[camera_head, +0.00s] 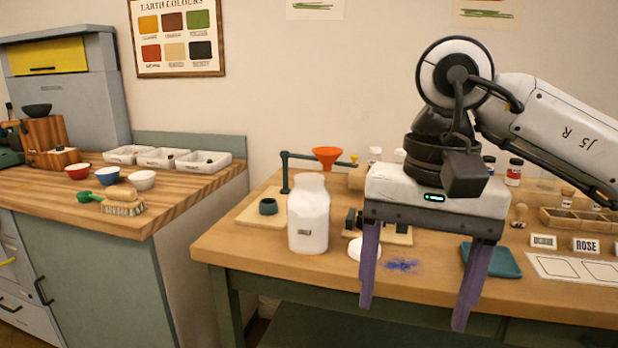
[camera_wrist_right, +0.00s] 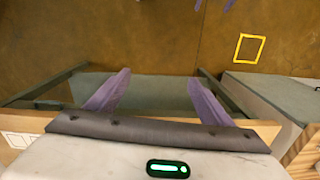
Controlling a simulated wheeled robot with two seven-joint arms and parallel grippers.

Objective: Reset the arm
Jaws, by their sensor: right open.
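My right gripper (camera_head: 413,300) is open, its two purple fingers wide apart and pointing down. It hangs at the front edge of the wooden table (camera_head: 300,262), in front of a patch of blue powder (camera_head: 403,265). Nothing shows between the fingers. In the right wrist view the gripper (camera_wrist_right: 157,95) is also empty, with the table's front edge and the brown floor (camera_wrist_right: 120,35) beyond the fingertips. My left gripper is not in the head view. Two purple tips at the top of the wrist view are too cut off to identify.
A white jar (camera_head: 309,222), an orange funnel (camera_head: 327,155) on a stand and a white round lid (camera_head: 364,248) are left of the gripper. A teal tray (camera_head: 497,262) is close behind its right finger. A yellow floor outline (camera_wrist_right: 249,48) shows on clear floor.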

